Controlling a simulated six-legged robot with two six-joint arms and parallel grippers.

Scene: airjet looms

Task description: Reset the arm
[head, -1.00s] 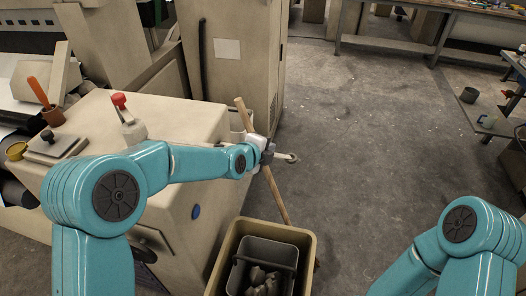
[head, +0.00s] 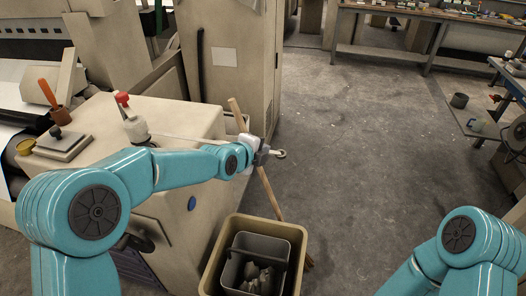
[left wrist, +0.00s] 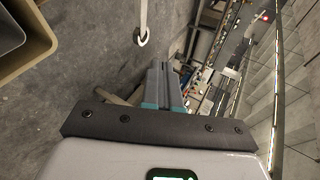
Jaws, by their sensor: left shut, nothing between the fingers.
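My left arm reaches in from the left in the head view, in front of the beige machine cabinet (head: 185,120). My left gripper (head: 271,154) is small there and shows no object held. In the left wrist view its two fingers (left wrist: 165,84) lie together, shut with nothing between them. Part of my right arm (head: 460,240) shows at the lower right of the head view; its gripper is outside the frames.
A wooden-handled broom (head: 271,194) stands tilted behind my left gripper. A beige bin (head: 210,262) stands below. Open floor (head: 360,150) lies to the right.

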